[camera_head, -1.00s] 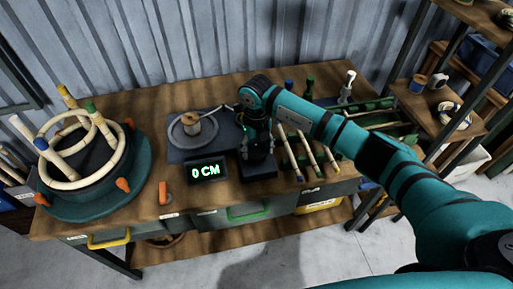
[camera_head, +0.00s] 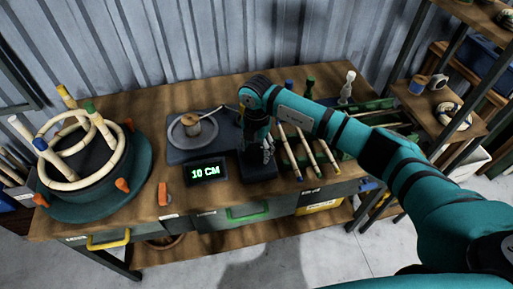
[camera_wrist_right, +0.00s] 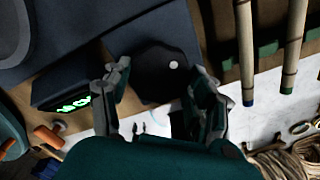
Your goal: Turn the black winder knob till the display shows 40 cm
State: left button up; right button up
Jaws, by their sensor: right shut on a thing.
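The black winder knob (camera_wrist_right: 165,70) has a white dot on its top and shows between the fingers of my right gripper (camera_wrist_right: 160,90) in the right wrist view. In the head view the right gripper (camera_head: 266,152) points down over the dark winder block (camera_head: 258,170) and hides the knob. The right gripper is shut on the knob. The display (camera_head: 206,172) left of it reads 10 CM in green. It also shows at a slant in the right wrist view (camera_wrist_right: 75,103). My left gripper is not in view.
Rattan poles (camera_head: 308,150) lie just right of the winder. A round teal bending form (camera_head: 95,175) with rattan rings fills the left of the bench. Shelves (camera_head: 450,110) stand at the right.

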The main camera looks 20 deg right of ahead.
aim_at(257, 151)
jog(key=m, duration=0.4)
jog(key=shift+r+m+p, duration=0.15)
jog(key=shift+m+p, duration=0.15)
jog(key=shift+p, duration=0.05)
jog(key=shift+w+m+p, duration=0.1)
jog(key=shift+m+p, duration=0.4)
jog(key=shift+m, duration=1.8)
jog(key=o, duration=1.2)
notch_tip(257, 151, up, 12)
jog(key=shift+f, duration=0.1)
